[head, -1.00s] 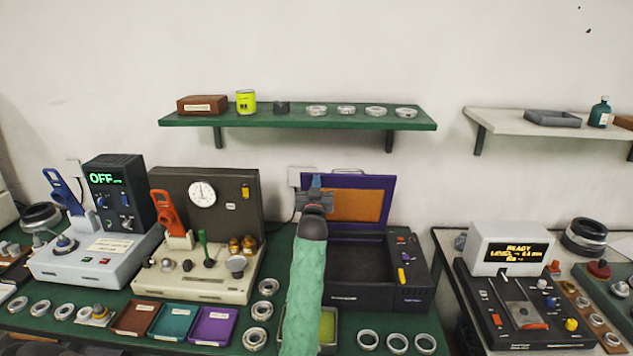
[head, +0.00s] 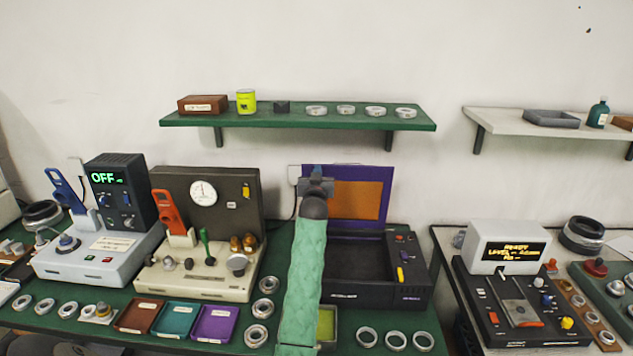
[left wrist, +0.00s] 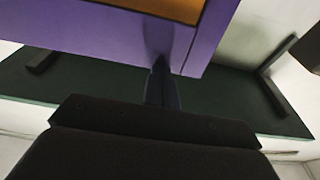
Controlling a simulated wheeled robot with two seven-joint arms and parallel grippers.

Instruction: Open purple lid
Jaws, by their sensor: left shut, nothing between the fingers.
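The purple lid (head: 385,176) with an orange inner panel (head: 355,200) stands raised, about upright, at the back of a dark box (head: 375,290). The box's dark inside shows below it. My left gripper (head: 316,172) is shut and empty, at the lid's left edge, with my green-sleeved arm in front of the box's left side. In the left wrist view the shut fingertips (left wrist: 160,68) are right by the purple lid's edge (left wrist: 120,45); I cannot tell whether they touch it. My right gripper is not in view.
A green shelf (head: 290,119) with small parts hangs on the wall above the lid. A cream device with a gauge (head: 195,280) stands left of the box. Several bearing rings (head: 367,337) lie along the green table's front.

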